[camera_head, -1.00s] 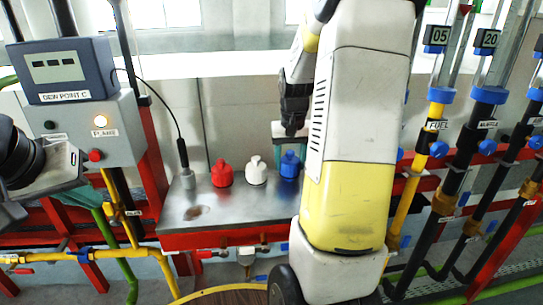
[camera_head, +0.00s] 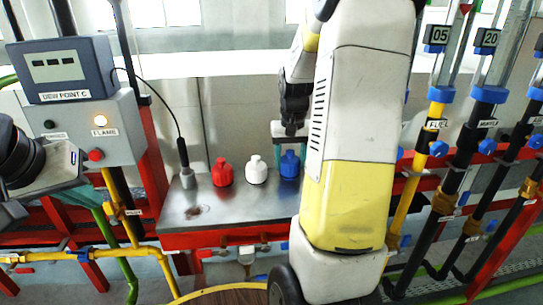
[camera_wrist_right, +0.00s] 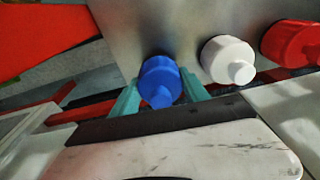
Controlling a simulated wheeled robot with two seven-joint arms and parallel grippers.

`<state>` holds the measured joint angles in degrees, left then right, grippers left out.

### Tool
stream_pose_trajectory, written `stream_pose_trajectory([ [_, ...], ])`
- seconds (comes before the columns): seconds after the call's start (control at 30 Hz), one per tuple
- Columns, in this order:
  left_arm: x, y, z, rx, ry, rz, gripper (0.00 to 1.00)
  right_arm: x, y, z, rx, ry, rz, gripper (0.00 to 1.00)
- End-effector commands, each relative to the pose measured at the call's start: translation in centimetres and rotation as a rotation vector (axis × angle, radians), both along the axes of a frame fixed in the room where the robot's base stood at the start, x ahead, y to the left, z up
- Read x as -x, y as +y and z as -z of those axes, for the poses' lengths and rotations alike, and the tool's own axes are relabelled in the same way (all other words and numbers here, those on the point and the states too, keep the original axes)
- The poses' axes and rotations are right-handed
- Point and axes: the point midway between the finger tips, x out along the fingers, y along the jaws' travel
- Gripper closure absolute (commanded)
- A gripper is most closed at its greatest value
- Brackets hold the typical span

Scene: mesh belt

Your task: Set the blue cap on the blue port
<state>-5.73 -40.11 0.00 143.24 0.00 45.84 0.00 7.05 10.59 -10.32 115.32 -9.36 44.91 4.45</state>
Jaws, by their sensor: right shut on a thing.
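The blue cap (camera_head: 289,164) stands upright on the steel plate (camera_head: 235,208), at the right end of a row with a white cap (camera_head: 256,170) and a red cap (camera_head: 221,172). My right gripper (camera_wrist_right: 160,88) is shut on the blue cap, with teal fingers on both sides of it. In the head view, the right gripper (camera_head: 289,132) is partly hidden by my own arm. My left gripper (camera_head: 92,195) is at the far left, away from the caps, and its opening is unclear. I cannot make out the blue port; the cap's underside is hidden.
A dew point box (camera_head: 68,70) and a lit flame panel (camera_head: 90,130) stand at the left. A black probe (camera_head: 184,160) with a cable stands left of the red cap. Pipes with blue fittings (camera_head: 489,95) rise at the right.

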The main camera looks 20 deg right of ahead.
Motion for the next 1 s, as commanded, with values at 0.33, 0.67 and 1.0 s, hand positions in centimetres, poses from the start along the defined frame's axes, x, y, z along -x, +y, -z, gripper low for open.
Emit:
stream_pose_trajectory([
  [0.33, 0.0, 0.0, 0.0, 0.0, 0.0, 0.0, 1.0, 0.0, 0.0, 0.7, 0.0, 0.001, 0.0, 0.87],
  [0.67, 0.0, 0.0, 0.0, 0.0, 0.0, 0.0, 1.0, 0.0, 0.0, 1.3, 0.0, 0.0, 0.0, 0.45],
  [1.0, 0.0, 0.0, 0.0, 0.0, 0.0, 0.0, 1.0, 0.0, 0.0, 1.2, 0.0, 0.0, 0.0, 0.38],
])
